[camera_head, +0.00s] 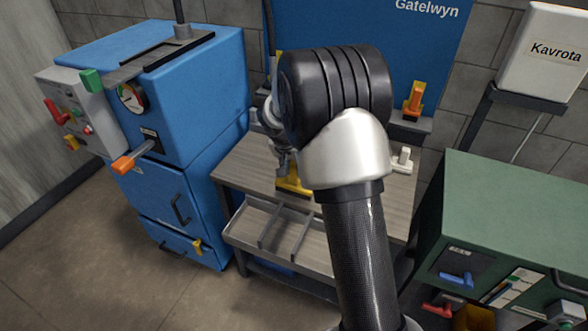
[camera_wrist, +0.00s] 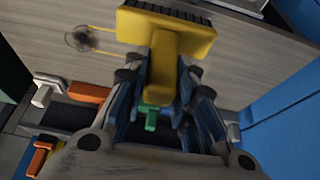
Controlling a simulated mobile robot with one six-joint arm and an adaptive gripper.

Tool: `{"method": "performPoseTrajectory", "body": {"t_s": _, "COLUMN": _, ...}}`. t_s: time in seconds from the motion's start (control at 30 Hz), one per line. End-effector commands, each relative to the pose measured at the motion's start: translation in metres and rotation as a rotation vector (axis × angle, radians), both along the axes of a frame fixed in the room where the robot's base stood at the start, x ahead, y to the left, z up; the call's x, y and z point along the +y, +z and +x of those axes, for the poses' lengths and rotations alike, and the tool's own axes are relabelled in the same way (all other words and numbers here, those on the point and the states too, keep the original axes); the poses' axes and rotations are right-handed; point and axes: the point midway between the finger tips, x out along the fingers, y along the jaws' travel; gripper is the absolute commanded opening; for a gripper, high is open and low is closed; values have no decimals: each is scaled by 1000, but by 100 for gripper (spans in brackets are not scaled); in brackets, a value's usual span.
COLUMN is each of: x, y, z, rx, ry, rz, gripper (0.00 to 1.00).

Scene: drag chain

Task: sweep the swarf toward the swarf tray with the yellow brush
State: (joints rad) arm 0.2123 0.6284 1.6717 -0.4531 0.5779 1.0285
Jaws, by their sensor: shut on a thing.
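The yellow brush (camera_wrist: 185,35) has a wide yellow head with dark bristles along its far edge. My gripper (camera_wrist: 160,78) is shut on its handle. The brush (camera_head: 293,184) also shows low over the wooden bench in the head view, partly behind my arm. Whether the bristles touch the bench I cannot tell. A dark tangle that looks like the swarf (camera_wrist: 80,39) lies on the bench, left of the brush and apart from it in the wrist view. My arm hides it in the head view. A grey divided tray (camera_head: 240,232) runs along the bench's front; I see no label on it.
A blue machine (camera_head: 200,100) with an orange lever stands left of the bench (camera_head: 240,165). A green cabinet (camera_head: 520,195) stands to the right. At the bench's back are a white fitting (camera_head: 402,158) and an orange lever (camera_head: 415,98). Thin yellow lines lie beside the dark tangle.

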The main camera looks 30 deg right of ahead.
Motion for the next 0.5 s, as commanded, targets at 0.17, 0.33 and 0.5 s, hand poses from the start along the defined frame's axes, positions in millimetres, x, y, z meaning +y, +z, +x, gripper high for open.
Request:
{"method": "performPoseTrajectory", "body": {"t_s": 0.17, "x": -3, "y": 20, "z": 0, "rx": -3, "ry": 1, "rz": -1, "gripper": 2}}
{"method": "performPoseTrajectory", "body": {"t_s": 0.33, "x": -4, "y": 30, "z": 0, "rx": -3, "ry": 4, "rz": -1, "gripper": 2}}
{"method": "performPoseTrajectory", "body": {"t_s": 0.5, "x": -4, "y": 31, "z": 0, "rx": -1, "ry": 4, "rz": 0, "gripper": 2}}
